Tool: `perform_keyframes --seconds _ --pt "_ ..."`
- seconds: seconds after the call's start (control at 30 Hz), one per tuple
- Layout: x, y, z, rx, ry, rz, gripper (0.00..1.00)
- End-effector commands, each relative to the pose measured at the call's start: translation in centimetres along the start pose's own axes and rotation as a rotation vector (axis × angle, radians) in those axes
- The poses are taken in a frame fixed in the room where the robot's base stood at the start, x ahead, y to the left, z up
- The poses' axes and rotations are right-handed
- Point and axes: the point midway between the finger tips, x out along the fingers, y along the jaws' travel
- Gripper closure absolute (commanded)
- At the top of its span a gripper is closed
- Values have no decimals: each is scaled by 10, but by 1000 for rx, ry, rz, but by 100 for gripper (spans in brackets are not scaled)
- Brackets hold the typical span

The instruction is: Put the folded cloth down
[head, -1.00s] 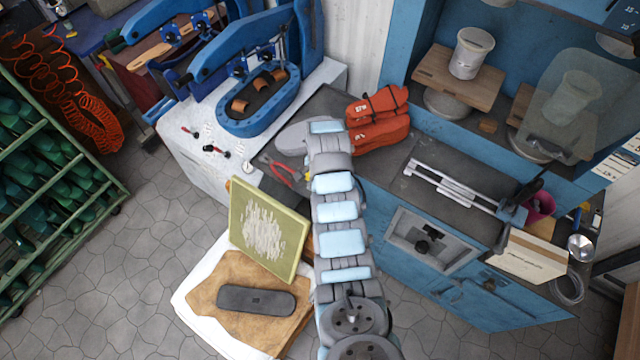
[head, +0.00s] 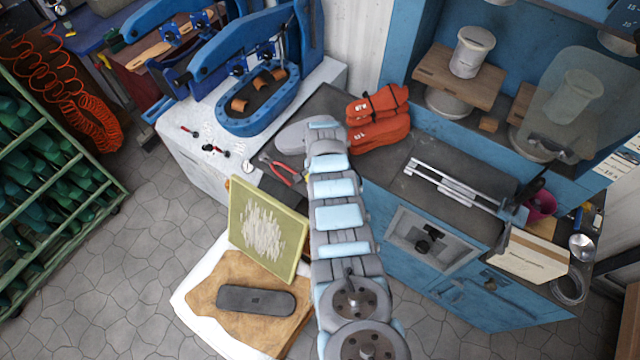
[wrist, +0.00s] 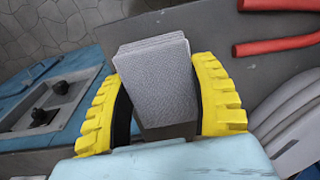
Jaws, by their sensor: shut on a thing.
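The folded cloth (wrist: 160,90) is a grey, finely textured block of stacked layers in the wrist view. My gripper (wrist: 158,66) has yellow ridged fingers with dark inner pads, and it is shut on the cloth, one finger on each side. The cloth is above or at the dark worktop (wrist: 210,30); I cannot tell whether its lower side touches. In the head view my arm hides the cloth and most of the gripper over the worktop (head: 330,102).
Red-handled pliers (head: 283,173) lie left of the arm, and stacked orange-red bundles (head: 378,132) sit right of it. A metal-barred tool (head: 450,187) lies further right. The blue cabinet (head: 385,255) has a recessed panel. A framed yellow-green board (head: 240,190) stands at the worktop's near left.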

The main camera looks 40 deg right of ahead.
Motion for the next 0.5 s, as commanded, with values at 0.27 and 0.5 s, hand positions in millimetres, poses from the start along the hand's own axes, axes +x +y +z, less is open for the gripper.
perform_keyframes --seconds 0.27,0.5 --pt "9 1 1 -1 0 1 77" --pt "11 0 0 -1 1 0 77"
